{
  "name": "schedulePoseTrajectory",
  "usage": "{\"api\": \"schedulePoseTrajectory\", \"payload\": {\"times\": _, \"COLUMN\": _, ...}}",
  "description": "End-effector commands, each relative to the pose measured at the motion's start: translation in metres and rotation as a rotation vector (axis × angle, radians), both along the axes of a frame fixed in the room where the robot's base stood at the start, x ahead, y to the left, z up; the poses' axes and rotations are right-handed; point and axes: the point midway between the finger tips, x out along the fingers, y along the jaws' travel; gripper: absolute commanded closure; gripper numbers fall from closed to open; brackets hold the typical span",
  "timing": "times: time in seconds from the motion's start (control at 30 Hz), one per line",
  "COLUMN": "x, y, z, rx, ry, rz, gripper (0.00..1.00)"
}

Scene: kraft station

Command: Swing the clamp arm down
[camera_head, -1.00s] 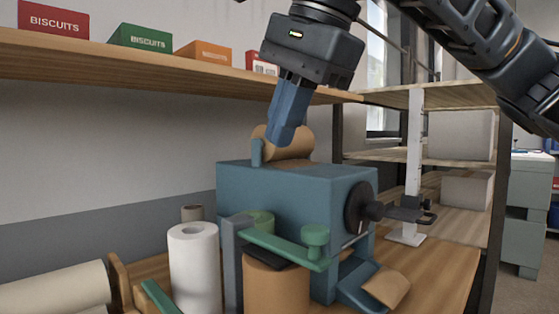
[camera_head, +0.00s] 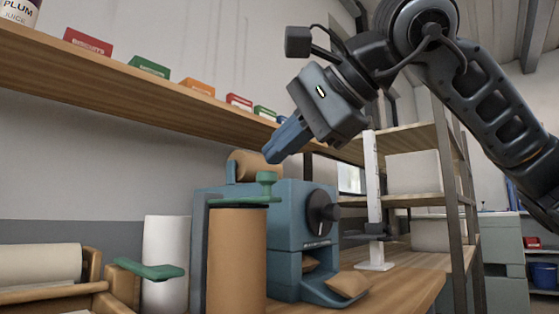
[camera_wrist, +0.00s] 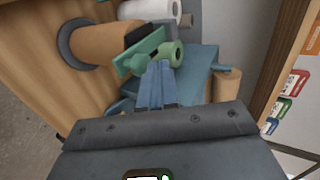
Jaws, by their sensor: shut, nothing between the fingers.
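The clamp arm (camera_head: 235,200) is a green bar with a green knob (camera_head: 267,183) at its free end. It lies about level over the top of an upright brown roll (camera_head: 237,260), beside a blue-grey post (camera_head: 199,250). My gripper (camera_head: 272,156) is shut and empty, tilted down to the left, and appears just above the knob in the head view. Its fingertips also show in the wrist view (camera_wrist: 158,70). I cannot tell if they touch anything.
A blue machine (camera_head: 290,215) with a black dial (camera_head: 322,213) and a small brown roll on top stands behind. A white roll (camera_head: 166,240) and a second green lever (camera_head: 150,270) are at left. A shelf (camera_head: 120,75) with boxes runs above.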

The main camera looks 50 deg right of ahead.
Motion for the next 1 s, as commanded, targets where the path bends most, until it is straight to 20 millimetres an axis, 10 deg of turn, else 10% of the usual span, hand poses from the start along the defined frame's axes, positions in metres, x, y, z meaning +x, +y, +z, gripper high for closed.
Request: {"api": "schedulePoseTrajectory", "payload": {"times": 1.0, "x": -0.001, "y": 0.000, "z": -0.018, "rx": -0.002, "ry": 0.013, "rz": 0.000, "gripper": 1.00}}
